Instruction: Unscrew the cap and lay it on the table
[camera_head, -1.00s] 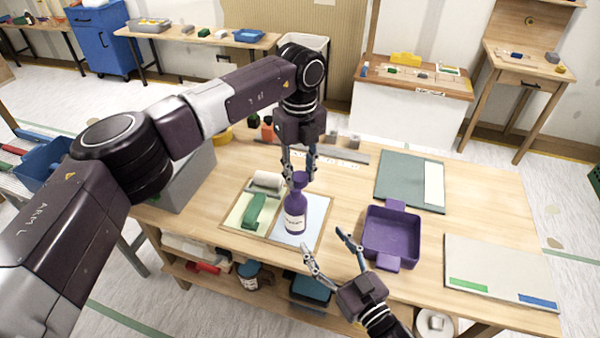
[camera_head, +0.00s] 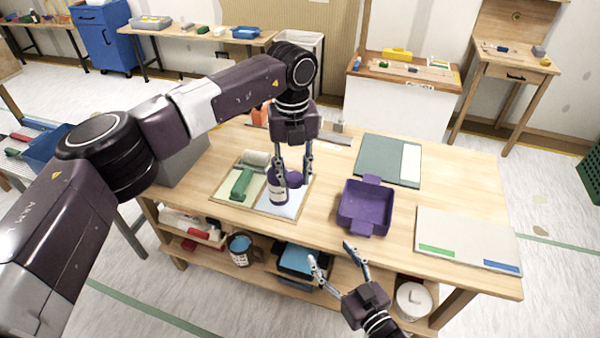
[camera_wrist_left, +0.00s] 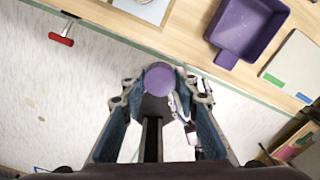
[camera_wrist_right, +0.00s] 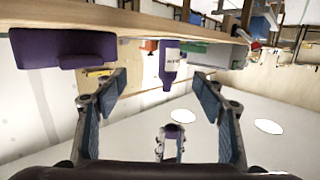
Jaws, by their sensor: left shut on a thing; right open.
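The purple bottle (camera_head: 278,198) with a white label stands upright on the light blue half of the mat (camera_head: 296,205). In the right wrist view the bottle (camera_wrist_right: 169,65) appears upside down, its narrow neck bare. My left gripper (camera_head: 294,178) is shut on the round purple cap (camera_head: 295,179), held in the air clear of the bottle. The cap (camera_wrist_left: 160,78) fills the gap between the fingers in the left wrist view, with floor behind it. My right gripper (camera_head: 334,256) is open and empty, in front of the table edge.
A purple tray (camera_head: 348,222) with handles sits right of the mat. A green block (camera_head: 241,184) and a pale roll (camera_head: 256,158) lie on the mat's left half. A green board (camera_head: 380,160) and a pale board (camera_head: 465,235) lie further right. Bare wood shows between them.

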